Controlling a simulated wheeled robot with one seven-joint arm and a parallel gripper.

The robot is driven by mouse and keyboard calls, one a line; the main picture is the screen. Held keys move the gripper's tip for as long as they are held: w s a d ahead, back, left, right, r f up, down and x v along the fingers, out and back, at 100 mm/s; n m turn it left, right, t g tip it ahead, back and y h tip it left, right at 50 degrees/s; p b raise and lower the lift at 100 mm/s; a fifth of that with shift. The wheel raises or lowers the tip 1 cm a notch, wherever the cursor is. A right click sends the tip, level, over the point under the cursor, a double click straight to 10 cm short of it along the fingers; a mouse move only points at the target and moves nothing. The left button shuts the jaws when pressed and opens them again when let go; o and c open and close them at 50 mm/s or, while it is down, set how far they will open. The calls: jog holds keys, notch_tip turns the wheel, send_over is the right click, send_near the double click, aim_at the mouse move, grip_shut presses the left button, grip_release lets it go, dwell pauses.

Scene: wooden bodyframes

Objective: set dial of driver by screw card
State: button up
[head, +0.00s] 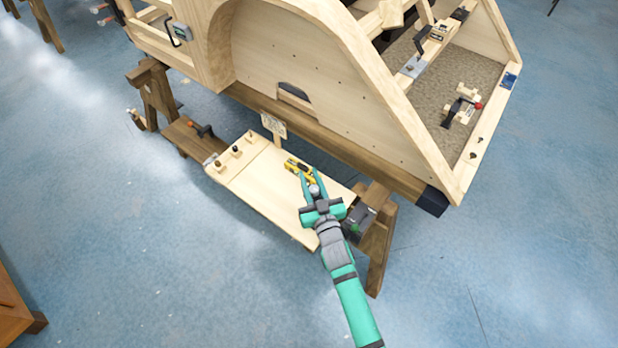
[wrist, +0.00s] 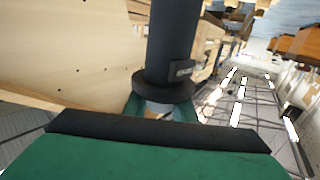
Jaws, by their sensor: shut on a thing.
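The yellow-and-black driver (head: 296,167) lies over the pale board on the low bench. My teal gripper (head: 309,177) reaches it from the front right, and its fingertips are shut at the driver's near end. The exact grip and the dial's setting are too small to read. The screw card (head: 273,125) stands upright behind the board, left of the driver; its marks are unreadable. In the wrist view a black cylinder with a wide collar (wrist: 165,85) fills the middle and hides the fingertips; I cannot tell which part it is.
The pale board (head: 265,190) holds several small pegs at its left end. A dark grey box (head: 358,218) stands close right of my gripper. The large wooden bodyframe (head: 300,65) rises right behind the bench. The blue floor in front is clear.

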aim_at(316, 194)
dwell(0.3)
jog(key=o, duration=1)
jog(key=shift+o, duration=0.2)
jog(key=v, duration=1)
jog(key=shift+d, duration=0.1)
jog(key=shift+s, duration=0.5)
